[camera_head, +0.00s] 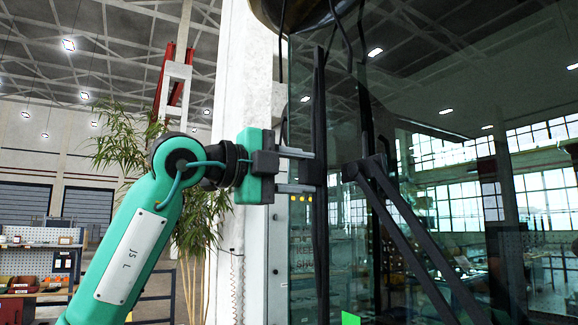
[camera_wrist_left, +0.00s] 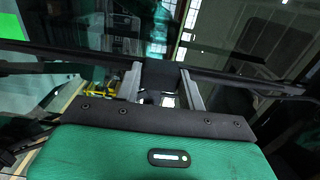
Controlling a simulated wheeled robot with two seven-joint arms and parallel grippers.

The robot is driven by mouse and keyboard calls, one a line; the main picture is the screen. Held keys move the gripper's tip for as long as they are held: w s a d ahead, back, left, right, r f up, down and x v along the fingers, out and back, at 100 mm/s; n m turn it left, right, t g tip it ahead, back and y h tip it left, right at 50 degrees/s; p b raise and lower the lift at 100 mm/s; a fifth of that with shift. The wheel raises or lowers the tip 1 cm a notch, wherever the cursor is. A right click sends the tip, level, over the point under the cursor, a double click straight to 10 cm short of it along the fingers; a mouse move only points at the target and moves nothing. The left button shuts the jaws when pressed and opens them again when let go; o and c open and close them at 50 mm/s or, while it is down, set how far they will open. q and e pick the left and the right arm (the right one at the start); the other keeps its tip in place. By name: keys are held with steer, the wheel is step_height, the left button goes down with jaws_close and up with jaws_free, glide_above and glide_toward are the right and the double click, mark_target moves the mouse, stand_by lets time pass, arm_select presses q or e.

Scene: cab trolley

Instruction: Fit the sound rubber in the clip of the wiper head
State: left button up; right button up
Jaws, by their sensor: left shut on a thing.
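My left gripper (camera_head: 318,172) comes in from the left at the glass, its two fingers level, one above the other. It is shut on the middle of a long black wiper rubber (camera_head: 320,95), which stands nearly upright. In the left wrist view the rubber (camera_wrist_left: 235,78) runs across the picture, with a dark block (camera_wrist_left: 160,74) between the fingers (camera_wrist_left: 162,88). The dark wiper head (camera_head: 368,168) is just right of the rubber, on the wiper arm (camera_head: 415,245). I cannot tell whether the rubber touches its clip. My right gripper is not in view.
The cab's large glass pane (camera_head: 450,150) fills the right side and reflects the hall. A pale pillar (camera_head: 240,80) and a plant (camera_head: 190,215) are behind my arm. A bench with bins (camera_head: 35,275) stands at far left.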

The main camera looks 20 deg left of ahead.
mark_target(320, 174)
arm_select(q)
steer(key=shift+w+d+r, duration=0.1)
steer(key=shift+w+d, duration=0.35)
steer(key=shift+p+x, duration=0.3)
steer(key=shift+x, duration=0.65)
steer(key=shift+w+d, duration=0.3)
steer(key=shift+w, duration=0.05)
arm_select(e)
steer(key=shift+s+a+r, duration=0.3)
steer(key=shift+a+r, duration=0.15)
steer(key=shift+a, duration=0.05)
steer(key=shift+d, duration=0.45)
arm_select(q)
steer(key=o, duration=1.2)
steer(key=shift+d, duration=0.1)
steer(key=shift+c, duration=0.2)
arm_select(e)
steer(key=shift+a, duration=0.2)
